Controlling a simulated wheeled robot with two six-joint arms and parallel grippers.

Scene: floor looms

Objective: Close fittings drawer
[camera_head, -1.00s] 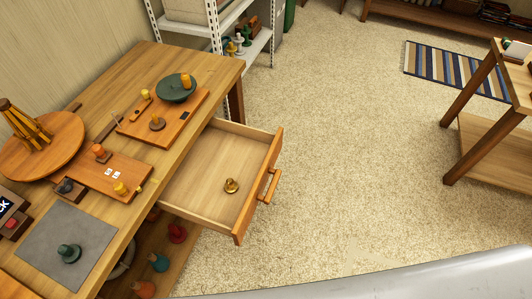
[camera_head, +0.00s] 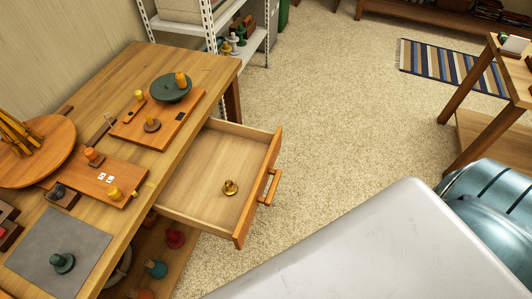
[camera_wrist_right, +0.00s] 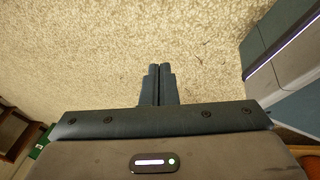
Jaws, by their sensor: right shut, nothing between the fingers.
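The fittings drawer (camera_head: 205,182) is pulled out of the wooden workbench (camera_head: 118,72) in the head view. It has a wooden bar handle (camera_head: 270,187) on its front. A small brass fitting (camera_head: 230,187) stands inside it. My right gripper (camera_wrist_right: 158,68) shows in the right wrist view with its fingers together and nothing between them, over the carpet and apart from the drawer. My own arm fills the lower right of the head view, and its gripper is out of that picture. My left gripper is not in view.
The bench top holds wooden boards, a green dish (camera_head: 171,88), a round wooden stand (camera_head: 40,165) and a grey mat (camera_head: 60,250). A white shelf (camera_head: 215,27) stands behind the bench. Another table (camera_head: 475,88) is at the right. Carpet (camera_head: 340,120) between them is clear.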

